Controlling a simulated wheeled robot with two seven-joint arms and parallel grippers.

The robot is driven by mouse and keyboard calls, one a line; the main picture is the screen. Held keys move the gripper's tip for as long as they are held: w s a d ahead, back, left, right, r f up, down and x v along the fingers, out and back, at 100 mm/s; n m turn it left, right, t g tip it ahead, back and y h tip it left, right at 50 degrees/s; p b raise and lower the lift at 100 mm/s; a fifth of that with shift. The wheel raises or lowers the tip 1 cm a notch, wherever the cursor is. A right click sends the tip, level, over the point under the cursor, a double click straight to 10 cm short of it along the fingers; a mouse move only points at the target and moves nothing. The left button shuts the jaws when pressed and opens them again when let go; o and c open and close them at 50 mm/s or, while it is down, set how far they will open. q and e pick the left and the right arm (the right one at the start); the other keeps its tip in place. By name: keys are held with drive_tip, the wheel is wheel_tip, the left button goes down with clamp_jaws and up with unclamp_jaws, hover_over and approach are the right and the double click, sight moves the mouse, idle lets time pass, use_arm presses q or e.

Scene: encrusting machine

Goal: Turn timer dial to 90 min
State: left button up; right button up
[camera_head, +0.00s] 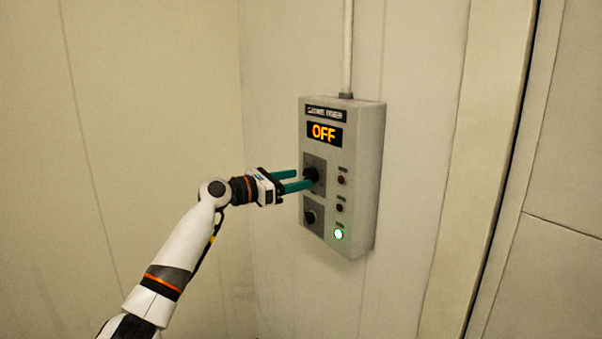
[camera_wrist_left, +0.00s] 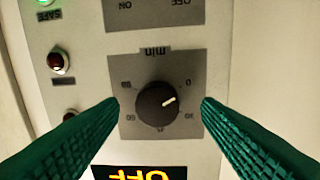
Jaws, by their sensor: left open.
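The round black timer dial (camera_head: 311,174) sits on a grey plate on the front of a wall-mounted control box (camera_head: 367,160). My left gripper (camera_head: 305,178) is open at the dial, partly covering it in the head view. In the left wrist view, which is upside down, the dial (camera_wrist_left: 154,103) lies between the two green fingers, with a visible gap on each side. Its white mark points right and slightly up in that picture, toward the 0 side of the scale. The display (camera_head: 325,134) reads OFF in orange. My right gripper is not in view.
A lower knob (camera_head: 311,216), two dark red lamps (camera_head: 341,194) and a lit green lamp (camera_head: 338,234) are on the same box face. A conduit (camera_head: 347,50) runs up from the box. A door-like seam lies to the right.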

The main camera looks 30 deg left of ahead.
use_arm(q)
drive_tip(key=shift+x, duration=0.85)
drive_tip(key=shift+d+r, duration=0.1)
drive_tip(key=shift+d, duration=0.15)
drive_tip(key=shift+w+a, duration=0.1)
drive_tip(key=shift+w, duration=0.05)
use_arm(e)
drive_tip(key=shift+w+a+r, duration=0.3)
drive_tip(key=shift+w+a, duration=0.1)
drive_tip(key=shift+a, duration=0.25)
use_arm(q)
drive_tip(key=c, duration=1)
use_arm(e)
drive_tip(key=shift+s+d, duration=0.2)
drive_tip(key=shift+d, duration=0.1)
